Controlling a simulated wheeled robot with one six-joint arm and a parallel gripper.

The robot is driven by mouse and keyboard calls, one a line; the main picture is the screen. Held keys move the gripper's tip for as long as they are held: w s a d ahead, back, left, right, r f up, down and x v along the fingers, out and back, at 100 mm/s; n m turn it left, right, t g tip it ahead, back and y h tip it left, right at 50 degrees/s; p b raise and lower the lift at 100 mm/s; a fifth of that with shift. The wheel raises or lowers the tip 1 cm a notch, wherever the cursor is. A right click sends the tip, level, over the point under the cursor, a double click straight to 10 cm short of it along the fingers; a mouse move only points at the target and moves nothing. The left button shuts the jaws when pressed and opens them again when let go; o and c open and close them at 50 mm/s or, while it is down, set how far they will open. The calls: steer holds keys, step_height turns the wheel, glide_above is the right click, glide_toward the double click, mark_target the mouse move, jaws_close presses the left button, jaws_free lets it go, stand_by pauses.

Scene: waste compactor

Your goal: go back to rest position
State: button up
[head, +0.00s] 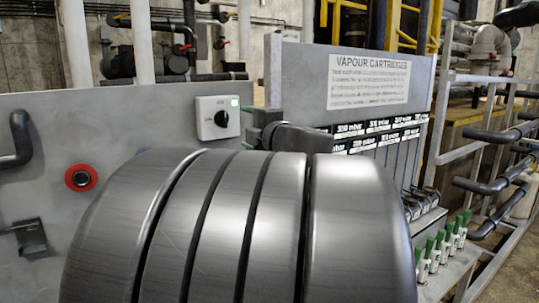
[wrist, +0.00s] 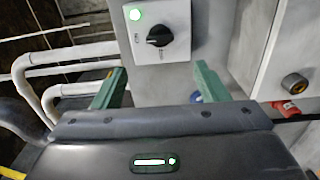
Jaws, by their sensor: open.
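My gripper (wrist: 158,84) is open and empty, its two green fingers spread apart in the wrist view. Beyond the fingers is a pale switch box (wrist: 160,30) with a black rotary knob and a lit green lamp. In the head view my gripper (head: 246,128) shows partly, just right of the same switch box (head: 205,128) on the grey panel. Its dark body is partly hidden behind my large grey metal arm link, which fills the lower middle. I cannot tell the exact gap between fingers and box; nothing is between the fingers.
A red round button (head: 80,178) and a black handle (head: 15,140) are on the panel at left. A "VAPOUR CARTRIDGES" board (head: 368,82) stands right, above hanging cartridges and several green-topped pieces (head: 441,243). Railings with black-padded bars (head: 485,186) run along the right side.

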mark_target(226, 119)
steer(key=x, duration=1.3)
steer(key=shift+p, duration=0.4)
steer(key=shift+f, duration=0.15)
steer(key=shift+s+d+b, duration=0.1)
steer(key=shift+s+b, duration=0.05)
steer(key=shift+b, duration=0.15)
steer(key=shift+r+p, duration=0.25)
steer(key=shift+p, duration=0.1)
